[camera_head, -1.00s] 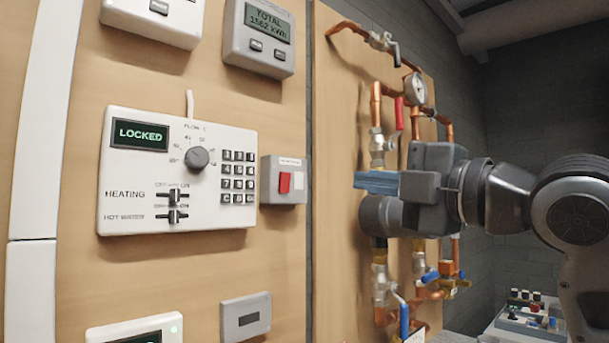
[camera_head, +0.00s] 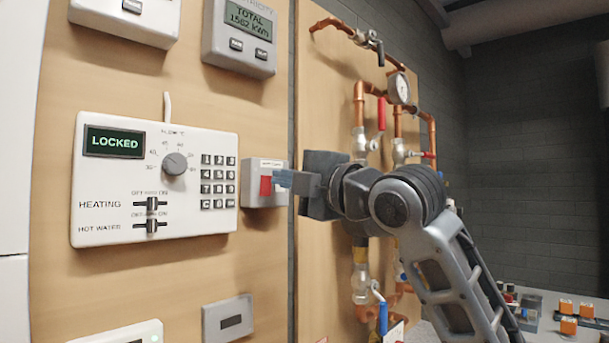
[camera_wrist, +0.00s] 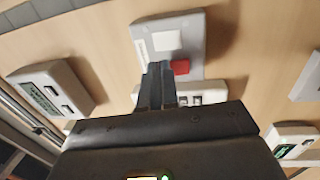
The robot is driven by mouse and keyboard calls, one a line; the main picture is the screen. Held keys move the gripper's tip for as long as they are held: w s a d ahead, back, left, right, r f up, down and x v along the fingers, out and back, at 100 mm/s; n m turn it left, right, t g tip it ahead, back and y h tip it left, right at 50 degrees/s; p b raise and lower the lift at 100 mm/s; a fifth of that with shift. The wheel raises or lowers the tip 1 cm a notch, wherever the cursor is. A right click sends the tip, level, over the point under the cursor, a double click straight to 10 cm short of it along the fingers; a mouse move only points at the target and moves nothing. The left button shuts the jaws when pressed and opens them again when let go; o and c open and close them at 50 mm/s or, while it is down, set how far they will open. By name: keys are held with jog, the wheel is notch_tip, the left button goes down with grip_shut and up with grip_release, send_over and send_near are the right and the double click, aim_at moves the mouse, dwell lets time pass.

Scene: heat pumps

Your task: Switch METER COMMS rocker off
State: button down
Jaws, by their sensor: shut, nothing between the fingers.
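The grey rocker box (camera_head: 252,184) with a red rocker (camera_head: 266,186) is mounted on the wooden board, right of the white control panel. Its label is too small to read, so I cannot confirm the METER COMMS name. In the wrist view the box (camera_wrist: 190,32) shows its red half (camera_wrist: 181,67) and a pale square beside it. My gripper (camera_head: 280,179) is shut and empty, with its tips close in front of the box. In the wrist view the gripper (camera_wrist: 157,70) points at the box, just left of the red part. I cannot tell whether it touches.
The white panel (camera_head: 150,222) reads LOCKED and has a dial, two sliders and a keypad. An electricity meter (camera_head: 240,42) hangs above. A small grey box (camera_head: 228,318) sits below. Copper pipes (camera_head: 360,102) and valves stand to the right on a second board.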

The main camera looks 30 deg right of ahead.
jog(key=shift+w+a, duration=0.1)
jog(key=shift+w, duration=0.25)
jog(key=shift+r, duration=0.1)
jog(key=shift+w+p, duration=0.15)
jog(key=shift+p, duration=0.25)
